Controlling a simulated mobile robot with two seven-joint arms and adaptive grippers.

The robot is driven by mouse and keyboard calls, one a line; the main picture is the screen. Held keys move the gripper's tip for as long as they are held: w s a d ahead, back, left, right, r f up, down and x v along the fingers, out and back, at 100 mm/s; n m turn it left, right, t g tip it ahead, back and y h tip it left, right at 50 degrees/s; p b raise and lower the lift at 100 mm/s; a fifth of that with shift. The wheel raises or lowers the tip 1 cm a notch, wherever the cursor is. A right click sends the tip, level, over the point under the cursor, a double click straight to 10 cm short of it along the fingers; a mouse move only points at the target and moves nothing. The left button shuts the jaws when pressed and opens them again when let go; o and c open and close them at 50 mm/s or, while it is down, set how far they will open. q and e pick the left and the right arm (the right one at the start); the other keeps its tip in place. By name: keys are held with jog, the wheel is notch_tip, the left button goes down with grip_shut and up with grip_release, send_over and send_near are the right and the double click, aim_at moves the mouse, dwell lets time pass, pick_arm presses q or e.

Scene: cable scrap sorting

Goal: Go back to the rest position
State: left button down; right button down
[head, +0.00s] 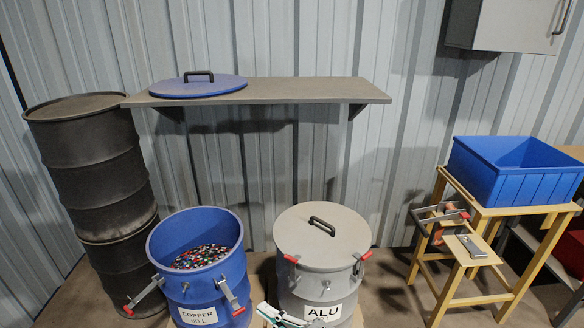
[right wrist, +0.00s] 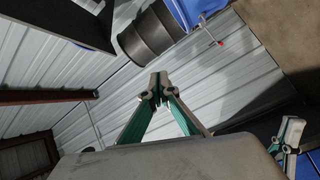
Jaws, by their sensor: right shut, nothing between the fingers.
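My right gripper (head: 278,316) shows only in part at the bottom edge of the head view, in front of the grey ALU drum (head: 318,285). In the right wrist view its green-padded fingers (right wrist: 158,86) meet at the tips, shut and empty. Another gripper (right wrist: 290,132), which looks like my left one, shows small at the right edge of that view. Its opening cannot be made out. In the head view no left gripper is seen.
The open blue COPPER drum (head: 196,279) holds colourful scraps. The ALU drum has its grey lid on. A blue lid (head: 198,88) lies on the wall shelf (head: 300,91). Black barrels (head: 95,170) stand at left. A blue bin (head: 513,176) sits on a wooden stand (head: 452,290).

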jog(key=s+d+f+m+h, duration=0.6)
jog(key=s+d+m, duration=0.3)
jog(key=d, duration=0.4)
jog(key=s+d+f+m+h, duration=0.6)
jog(key=s+d+f+m, duration=0.2)
jog(key=d, duration=0.5)
jog(key=shift+s+f+m+p, duration=0.35)
jog(key=shift+s+m, duration=0.7)
jog(key=shift+m, duration=0.15)
